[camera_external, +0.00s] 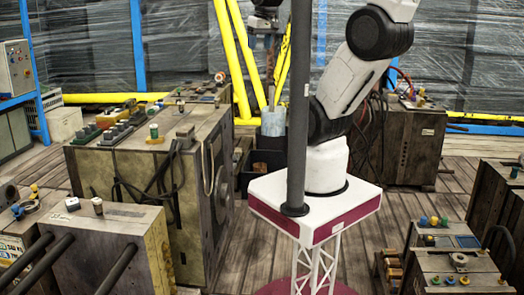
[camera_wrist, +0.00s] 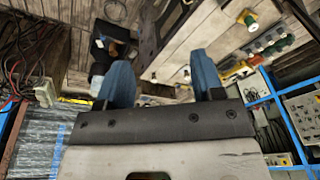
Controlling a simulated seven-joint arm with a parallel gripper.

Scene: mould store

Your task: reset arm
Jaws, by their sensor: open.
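My gripper (camera_wrist: 161,75) shows in the wrist view with two blue fingers spread wide apart. Nothing is held between them; floor and parts of the moulds show past the gap. In the external view my white and black arm rises from its base on a white and dark red stand and leaves the top of the picture.
A grey pole (camera_external: 299,100) stands close in front of my arm. Large mould blocks (camera_external: 120,175) stand left, with loose fittings on top. Another block (camera_external: 410,150) with cables stands behind right. A bluish bucket (camera_external: 273,122) stands behind the stand. Planked floor (camera_external: 240,265) is open in front.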

